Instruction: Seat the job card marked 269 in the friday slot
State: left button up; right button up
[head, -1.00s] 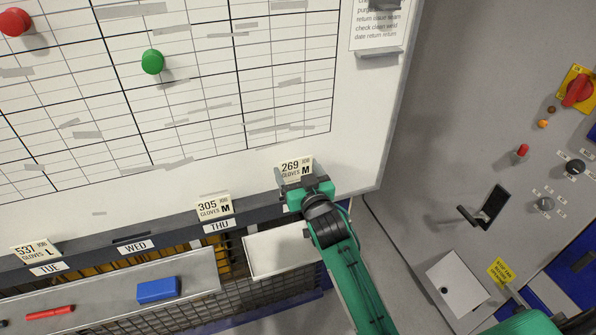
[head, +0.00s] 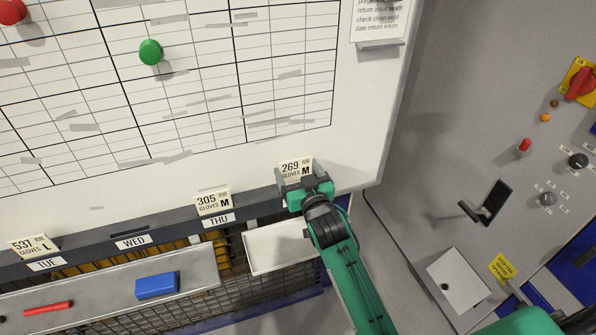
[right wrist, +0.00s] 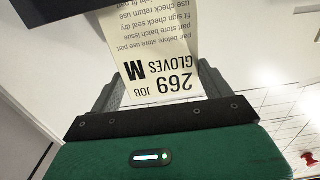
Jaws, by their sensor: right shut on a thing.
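The job card marked 269 (head: 296,170), a cream card reading GLOVES M, is held by my right gripper (head: 304,186) at the right end of the dark slot rail (head: 165,228). In the right wrist view the card (right wrist: 158,60) appears upside down between the shut jaws (right wrist: 160,95), with its far end running out of the picture by the dark rail (right wrist: 60,8). The label under the card is mostly hidden by my gripper, so its word cannot be read. I cannot tell whether the card's lower edge is inside the slot. My left gripper is not in view.
Card 305 (head: 212,202) stands over THU and card 537 (head: 34,246) over TUE. The WED slot (head: 130,234) is empty. Below are a tray with a blue block (head: 157,285) and a red marker (head: 48,308). A grey control cabinet (head: 450,130) stands at the right.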

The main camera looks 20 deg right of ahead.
jog(key=shift+f+b, duration=1.2)
jog(key=shift+f, duration=0.95)
jog(key=o, duration=0.9)
jog(key=b, duration=0.3)
send_near(296, 181)
jog(key=s, duration=0.5)
jog(key=shift+d, duration=0.15)
jog(key=shift+s+f, duration=0.1)
